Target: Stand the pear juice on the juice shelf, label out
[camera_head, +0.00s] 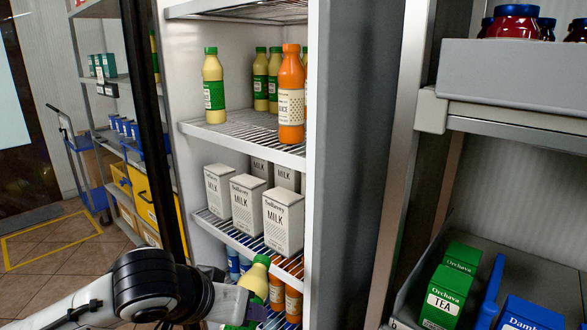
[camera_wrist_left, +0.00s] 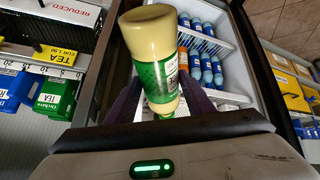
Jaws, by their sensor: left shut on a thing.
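The pear juice (camera_head: 258,279) is a pale yellow bottle with a green cap and green label. My left gripper (camera_head: 236,303) is shut around it, low in front of the fridge. The bottle is tilted in the head view. The wrist view shows the pear juice (camera_wrist_left: 150,42) between the fingers of my left gripper (camera_wrist_left: 160,103), base towards the top of the picture, with part of its label turned to the camera. The juice shelf (camera_head: 243,139) is the upper wire shelf, holding pear bottles (camera_head: 214,87) and an orange juice (camera_head: 291,95). My right gripper is out of view.
Milk cartons (camera_head: 247,204) fill the shelf below, and blue and orange bottles stand lower. The fridge's right wall (camera_head: 345,150) borders the opening. A gap shows on the juice shelf between the left pear bottle and the others. Tea boxes (camera_head: 447,297) sit at right.

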